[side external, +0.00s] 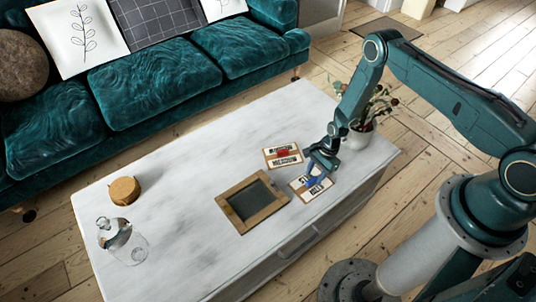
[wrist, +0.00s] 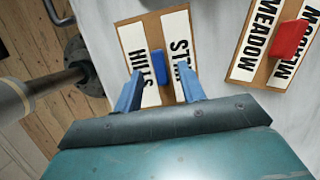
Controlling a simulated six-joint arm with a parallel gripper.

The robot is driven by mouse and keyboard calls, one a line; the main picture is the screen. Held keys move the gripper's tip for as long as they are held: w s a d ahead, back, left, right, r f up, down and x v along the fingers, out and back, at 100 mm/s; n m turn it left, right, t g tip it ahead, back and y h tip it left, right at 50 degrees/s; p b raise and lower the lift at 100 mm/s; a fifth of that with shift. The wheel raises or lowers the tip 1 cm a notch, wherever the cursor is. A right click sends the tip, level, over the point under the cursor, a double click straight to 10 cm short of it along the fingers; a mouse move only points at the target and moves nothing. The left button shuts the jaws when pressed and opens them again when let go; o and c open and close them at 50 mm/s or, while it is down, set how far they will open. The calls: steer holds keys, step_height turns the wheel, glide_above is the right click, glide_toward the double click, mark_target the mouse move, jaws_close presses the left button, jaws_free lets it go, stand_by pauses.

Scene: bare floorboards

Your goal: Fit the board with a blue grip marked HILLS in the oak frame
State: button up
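The board with a blue grip (wrist: 128,32) lies on the white table. The board also shows in the side view (side external: 302,194), partly covered by my gripper (side external: 319,172). In the wrist view my gripper (wrist: 160,72) is open, its two blue fingers apart on either side of the grip. I cannot tell how high the fingertips are. The oak frame (side external: 229,217) lies to the left of the board, with a dark, empty-looking inside.
A board with a red grip (side external: 271,158), marked MEADOW (wrist: 262,30), lies close by, behind the blue-grip board. A vase with a plant (side external: 360,135) stands near my arm. A round cork-coloured object (side external: 124,190) and a glass bottle (side external: 128,245) stand at the table's left.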

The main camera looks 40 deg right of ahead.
steer(key=shift+x, duration=0.85)
jaws_close()
